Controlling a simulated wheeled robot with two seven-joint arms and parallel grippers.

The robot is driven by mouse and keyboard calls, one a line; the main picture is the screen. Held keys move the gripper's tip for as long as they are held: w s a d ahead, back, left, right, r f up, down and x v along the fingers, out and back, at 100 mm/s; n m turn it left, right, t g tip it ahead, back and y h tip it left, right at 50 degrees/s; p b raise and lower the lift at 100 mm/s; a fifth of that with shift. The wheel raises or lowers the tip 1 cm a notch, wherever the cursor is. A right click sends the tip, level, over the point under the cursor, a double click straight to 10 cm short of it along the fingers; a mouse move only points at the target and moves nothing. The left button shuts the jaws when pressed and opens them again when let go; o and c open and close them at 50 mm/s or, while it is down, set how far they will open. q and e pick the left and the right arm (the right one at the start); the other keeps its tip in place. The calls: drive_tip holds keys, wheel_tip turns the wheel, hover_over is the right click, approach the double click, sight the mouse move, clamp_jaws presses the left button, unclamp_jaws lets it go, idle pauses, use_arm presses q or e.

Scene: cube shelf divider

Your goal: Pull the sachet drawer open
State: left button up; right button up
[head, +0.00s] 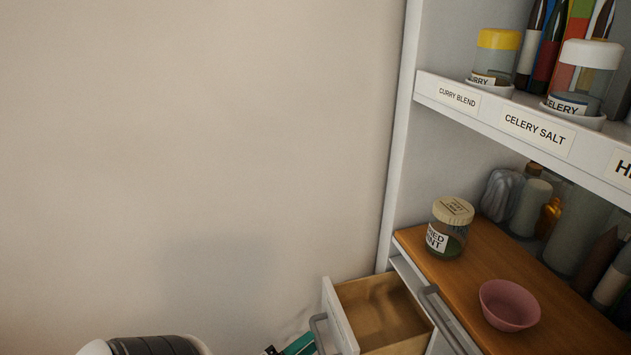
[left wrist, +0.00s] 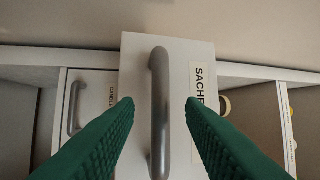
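The sachet drawer (head: 378,311) stands pulled out of the cabinet at the lower middle of the head view, and its brown inside looks empty. In the left wrist view its pale front (left wrist: 137,60) carries a label partly hidden by a finger. Its grey bar handle (left wrist: 160,112) also shows in the head view (head: 317,335). My left gripper (left wrist: 159,104) is open, with one green finger on each side of the handle and a gap on both sides. Only a bit of it shows in the head view (head: 298,346). My right gripper is not in view.
A pink bowl (head: 509,306) and a lidded jar (head: 450,227) stand on the wooden counter (head: 476,262). A second drawer handle (head: 444,318) is right of the open drawer. A shelf (head: 480,108) with labelled jars is above. Bare wall fills the left.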

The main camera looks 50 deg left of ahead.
use_arm(q)
drive_tip(key=s+f, duration=0.1)
drive_tip(key=s, duration=0.7)
drive_tip(key=shift+s+f, duration=0.15)
drive_tip(key=shift+f, duration=0.1)
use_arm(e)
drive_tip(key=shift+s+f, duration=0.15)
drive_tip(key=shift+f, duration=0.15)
